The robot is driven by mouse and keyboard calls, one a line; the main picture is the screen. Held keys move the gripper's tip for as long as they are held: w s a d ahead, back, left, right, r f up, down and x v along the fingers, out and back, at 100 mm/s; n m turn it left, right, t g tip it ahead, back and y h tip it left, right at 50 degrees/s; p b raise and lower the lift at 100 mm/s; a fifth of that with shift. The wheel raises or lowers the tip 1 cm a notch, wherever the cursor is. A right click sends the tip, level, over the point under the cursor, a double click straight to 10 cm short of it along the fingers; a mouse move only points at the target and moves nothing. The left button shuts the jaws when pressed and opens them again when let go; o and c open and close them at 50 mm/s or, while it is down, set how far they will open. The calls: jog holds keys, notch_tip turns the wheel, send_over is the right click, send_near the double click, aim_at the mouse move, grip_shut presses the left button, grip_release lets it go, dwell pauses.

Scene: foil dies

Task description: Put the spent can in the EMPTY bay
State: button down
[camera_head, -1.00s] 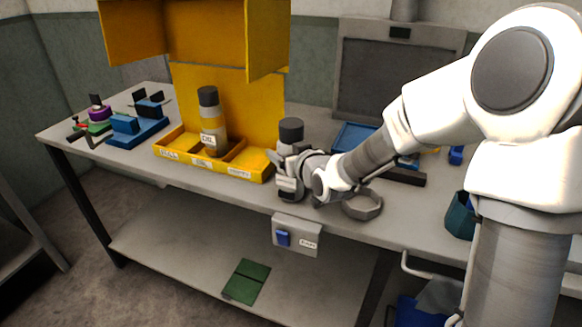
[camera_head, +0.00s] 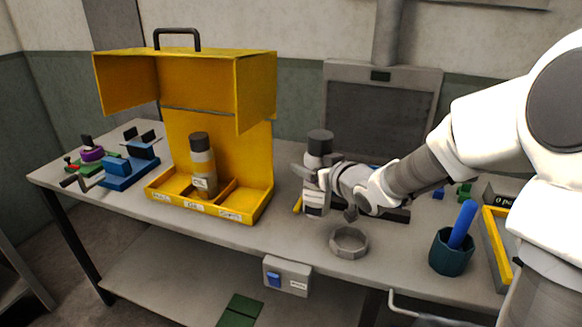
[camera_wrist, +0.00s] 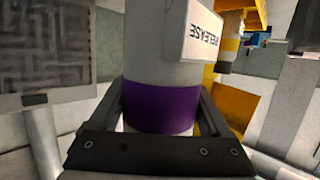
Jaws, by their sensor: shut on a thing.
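My gripper (camera_head: 316,188) is shut around a grey can with a dark cap (camera_head: 319,141), upright, right of the yellow caddy. In the wrist view the held can (camera_wrist: 163,105) has a purple band between the fingers and a white label reading RELEASE. I cannot tell if its base touches the bench. The yellow caddy (camera_head: 262,207) has three bays with small front labels, hard to read now; the right one (camera_head: 230,216) read like EMPTY earlier. That right bay looks bare. Another dark-capped can (camera_head: 203,160) stands in the middle bay.
A grey ring (camera_head: 348,241) lies on the bench in front of my gripper. A teal cup (camera_head: 451,254) with a blue rod stands to the right. A blue fixture (camera_head: 128,172) sits left of the caddy. The caddy's raised yellow lid (camera_head: 205,75) overhangs its back.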

jog(key=shift+s+d+r+p, duration=0.1)
jog(key=shift+d+r+p, duration=0.15)
jog(key=shift+d+r, duration=0.4)
jog(key=shift+d+r+p, duration=0.25)
jog(key=shift+d+r, duration=0.05)
jog(key=shift+d, duration=0.5)
